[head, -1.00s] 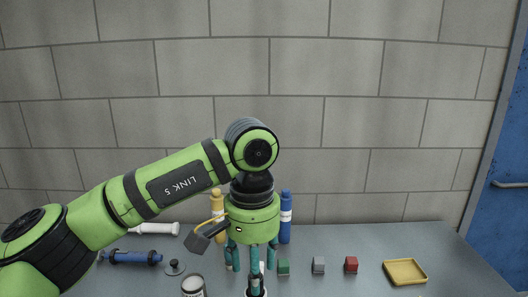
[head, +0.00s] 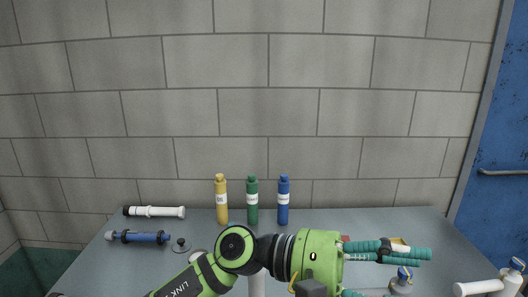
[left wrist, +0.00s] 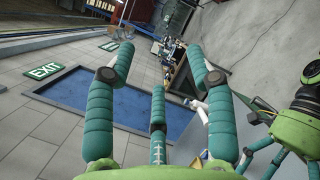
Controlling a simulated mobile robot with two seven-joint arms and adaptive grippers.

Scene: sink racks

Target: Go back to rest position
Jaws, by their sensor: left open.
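My left arm comes in low from the bottom left in the head view. Its green left gripper (head: 405,268) points to the right above the front right of the table, with its teal fingers apart. The left wrist view shows the same gripper (left wrist: 160,72) open, with nothing between its fingers. My right gripper shows partly at the right edge of the left wrist view, as a green body with teal fingers (left wrist: 270,150). Its fingertips and what lies between them are not clear.
Yellow (head: 221,202), green (head: 252,202) and blue (head: 283,202) bottles stand at the table's back. A white tube (head: 155,212) and a blue tool (head: 140,237) lie at left. White parts with blue joints (head: 482,288) show at the bottom right. The back right tabletop is clear.

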